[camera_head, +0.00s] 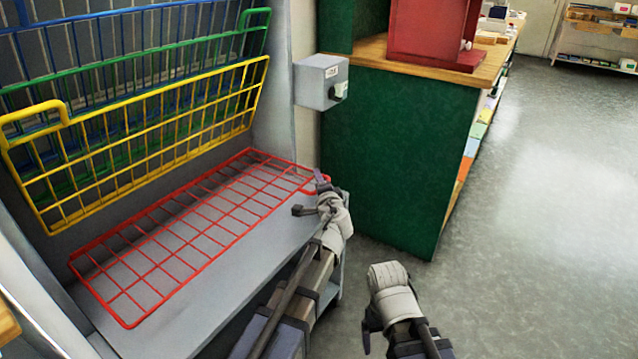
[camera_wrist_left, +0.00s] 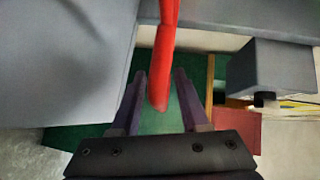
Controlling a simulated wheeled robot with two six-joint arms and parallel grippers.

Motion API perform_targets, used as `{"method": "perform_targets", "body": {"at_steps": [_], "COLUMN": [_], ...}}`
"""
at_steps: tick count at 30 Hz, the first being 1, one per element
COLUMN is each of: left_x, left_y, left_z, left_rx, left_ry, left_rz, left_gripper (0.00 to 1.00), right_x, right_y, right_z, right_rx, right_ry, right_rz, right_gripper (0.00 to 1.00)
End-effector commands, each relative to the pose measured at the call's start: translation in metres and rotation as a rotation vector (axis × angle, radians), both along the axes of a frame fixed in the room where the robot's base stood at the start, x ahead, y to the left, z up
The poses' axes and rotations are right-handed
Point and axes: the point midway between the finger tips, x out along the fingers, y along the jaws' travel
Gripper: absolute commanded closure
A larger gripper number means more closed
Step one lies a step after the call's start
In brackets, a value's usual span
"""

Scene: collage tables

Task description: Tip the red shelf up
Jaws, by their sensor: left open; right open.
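The red shelf (camera_head: 205,225) is a wire grid lying flat, low over the grey ledge of the rack. A small red loop sticks out at its right end, beside my left gripper (camera_head: 311,194). In the left wrist view a red bar (camera_wrist_left: 165,60) of the shelf comes down between the two spread fingers of my left gripper (camera_wrist_left: 160,95). The fingers look apart from the bar. My right gripper (camera_head: 371,325) hangs low over the floor, away from the shelf, with its fingers mostly hidden and nothing seen in it.
Yellow (camera_head: 150,140), green (camera_head: 200,50) and blue (camera_head: 60,75) wire shelves stand tipped up above the red one. A grey box (camera_head: 321,82) sits on the rack's right side. A green cabinet (camera_head: 400,150) stands close behind the grippers. Open floor (camera_head: 540,220) lies to the right.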

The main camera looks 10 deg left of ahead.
Motion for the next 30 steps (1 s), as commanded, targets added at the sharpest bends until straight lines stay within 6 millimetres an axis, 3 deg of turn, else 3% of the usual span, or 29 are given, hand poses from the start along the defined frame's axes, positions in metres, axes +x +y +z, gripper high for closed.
{"method": "perform_targets", "body": {"at_steps": [2, 14, 30], "left_x": [-0.0004, -0.0007, -0.0023], "left_y": [-0.0001, -0.0006, -0.0013], "left_z": [0.0002, -0.0003, -0.002], "left_rx": [0.0, -0.001, -0.006], "left_ry": [0.0, 0.001, 0.002], "left_rz": [0.0, 0.0, 0.001], "left_gripper": [0.56, 1.0, 1.0], "right_x": [0.0, 0.0, -0.0001], "right_y": [0.0, 0.0, 0.0], "right_z": [0.0001, -0.0001, -0.0012], "right_rx": [0.0, 0.0, 0.0], "right_ry": [0.0, 0.0, 0.0], "right_rz": [0.0, 0.0, 0.0], "right_gripper": [0.1, 0.1, 0.1]}}
